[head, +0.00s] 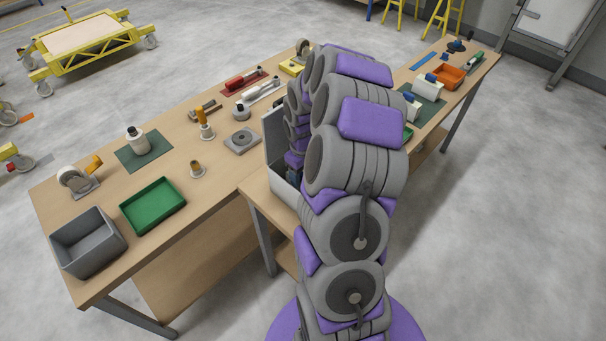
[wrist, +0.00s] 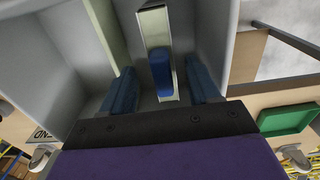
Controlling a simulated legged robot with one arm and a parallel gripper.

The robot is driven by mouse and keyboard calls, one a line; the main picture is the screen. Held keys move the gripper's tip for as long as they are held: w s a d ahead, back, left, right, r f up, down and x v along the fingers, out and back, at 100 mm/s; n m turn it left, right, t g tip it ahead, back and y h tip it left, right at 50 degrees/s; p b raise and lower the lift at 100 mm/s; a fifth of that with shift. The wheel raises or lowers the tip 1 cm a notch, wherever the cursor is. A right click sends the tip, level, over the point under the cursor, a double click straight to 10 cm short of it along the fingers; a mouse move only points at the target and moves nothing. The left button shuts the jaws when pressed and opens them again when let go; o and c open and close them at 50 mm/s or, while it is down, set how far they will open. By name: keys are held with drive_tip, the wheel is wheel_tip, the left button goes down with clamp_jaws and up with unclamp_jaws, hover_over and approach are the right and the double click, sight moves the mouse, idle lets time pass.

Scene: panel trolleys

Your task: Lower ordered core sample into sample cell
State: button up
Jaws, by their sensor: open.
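My gripper (wrist: 161,90) is open inside a grey box. Its two dark blue fingers stand on either side of a blue block (wrist: 160,72) on a pale upright bar (wrist: 154,22), with gaps visible on both sides. In the head view my arm hides most of the gripper and much of the grey box (head: 275,130). Whether the blue block belongs to a core sample, I cannot tell. A grey square block with a round recess (head: 242,140) lies on the table, possibly the sample cell.
An orange bin (head: 449,76) stands at far right. A yellow trolley (head: 85,42) is behind.

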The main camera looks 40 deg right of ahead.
wheel_tip(320, 180, up, 16)
drive_tip(key=p, duration=0.2)
drive_tip(key=shift+r, duration=0.15)
idle(0.4)
drive_tip(key=s+a+r, duration=0.3)
drive_tip(key=s+a, duration=0.1)
drive_tip(key=a, duration=0.5)
drive_tip(key=s+a+r, duration=0.3)
drive_tip(key=s+a, duration=0.1)
drive_tip(key=a, duration=0.4)
drive_tip(key=s+a, duration=0.3)
drive_tip(key=s, duration=0.3)
drive_tip(key=s+a+g, duration=0.1)
drive_tip(key=s+a, duration=0.2)
drive_tip(key=s, duration=0.3)
drive_tip(key=s+a+m, duration=0.1)
drive_tip(key=s+a, duration=0.3)
drive_tip(key=s, duration=0.2)
drive_tip(key=shift+s+f+g, duration=0.3)
drive_tip(key=shift+s+g, duration=0.05)
drive_tip(key=shift+g, duration=0.05)
